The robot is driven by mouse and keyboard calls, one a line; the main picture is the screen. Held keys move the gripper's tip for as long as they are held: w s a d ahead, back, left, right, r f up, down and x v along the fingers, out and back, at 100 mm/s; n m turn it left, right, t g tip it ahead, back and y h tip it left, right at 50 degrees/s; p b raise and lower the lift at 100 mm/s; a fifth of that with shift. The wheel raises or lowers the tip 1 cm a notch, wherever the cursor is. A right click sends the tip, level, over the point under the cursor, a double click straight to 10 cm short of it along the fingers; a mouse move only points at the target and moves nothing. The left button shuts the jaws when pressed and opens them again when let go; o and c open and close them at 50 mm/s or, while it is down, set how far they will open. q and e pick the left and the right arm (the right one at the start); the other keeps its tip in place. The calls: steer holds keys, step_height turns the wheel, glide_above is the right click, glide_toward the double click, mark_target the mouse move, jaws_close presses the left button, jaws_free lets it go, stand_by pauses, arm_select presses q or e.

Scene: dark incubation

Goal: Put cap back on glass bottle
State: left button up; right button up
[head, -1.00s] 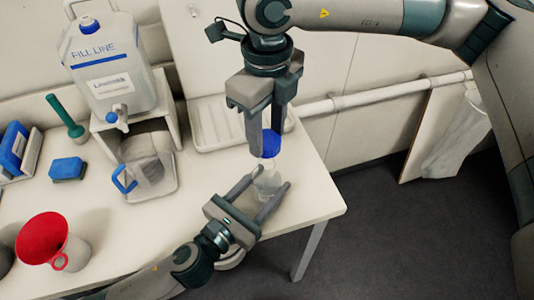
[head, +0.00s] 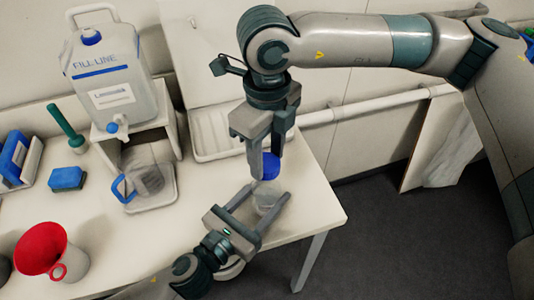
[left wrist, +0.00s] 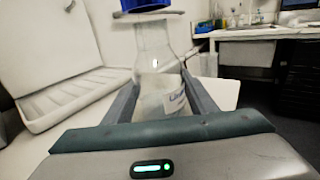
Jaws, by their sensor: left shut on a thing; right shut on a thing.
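The clear glass bottle (head: 266,200) stands upright near the right end of the white table. My left gripper (head: 262,202) is shut on it, one finger on each side. The bottle also shows between the fingers in the left wrist view (left wrist: 157,65), with a label low on it. The blue cap (head: 267,166) is directly above the bottle's mouth, and its lower part shows at the top of the left wrist view (left wrist: 150,4). My right gripper (head: 265,165) points down and is shut on the cap. I cannot tell whether the cap is seated on the neck.
A white jug with a tap (head: 115,75) stands on a small stand at the back left. The table's right edge (head: 335,205) is close.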

mark_target(266, 162)
steer(key=shift+f, duration=0.15)
steer(key=shift+f, duration=0.75)
steer(key=shift+f, duration=0.55)
stand_by(0.4)
steer(key=m, duration=1.7)
steer(key=shift+m, duration=0.3)
steer(key=m, duration=0.5)
